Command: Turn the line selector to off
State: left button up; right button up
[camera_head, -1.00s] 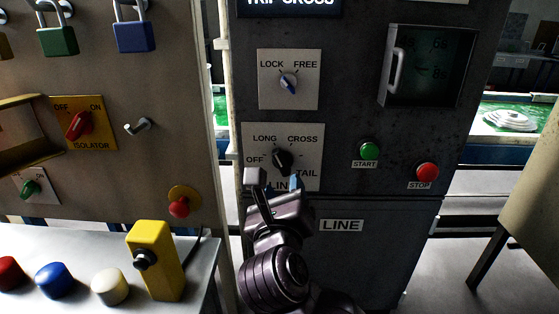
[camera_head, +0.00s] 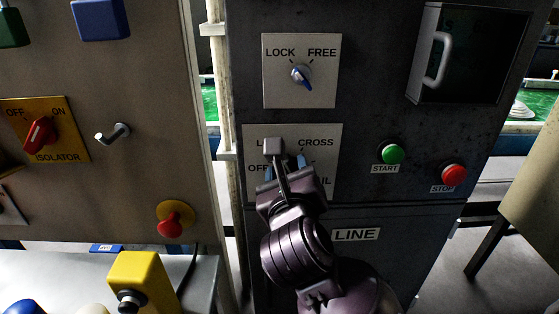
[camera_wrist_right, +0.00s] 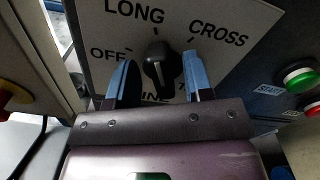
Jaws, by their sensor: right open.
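The line selector is a black knob (camera_wrist_right: 160,66) on a pale plate (camera_head: 326,130) marked OFF, LONG, CROSS and TAIL. In the head view my gripper hides the knob. My right gripper (camera_head: 287,156) is open in front of the plate. In the right wrist view its two blue-lined fingers (camera_wrist_right: 159,58) stand on either side of the knob, with a visible gap at each side. My left gripper is not in view.
Above is a LOCK/FREE knob (camera_head: 302,75). To the right are a green START button (camera_head: 392,153), a red STOP button (camera_head: 454,174) and a door handle (camera_head: 436,60).

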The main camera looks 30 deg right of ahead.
jog(key=shift+w+d, duration=0.25)
jog(key=shift+w, duration=0.1)
jog(key=shift+c, duration=0.5)
grip_shut()
jog(key=shift+r, duration=0.1)
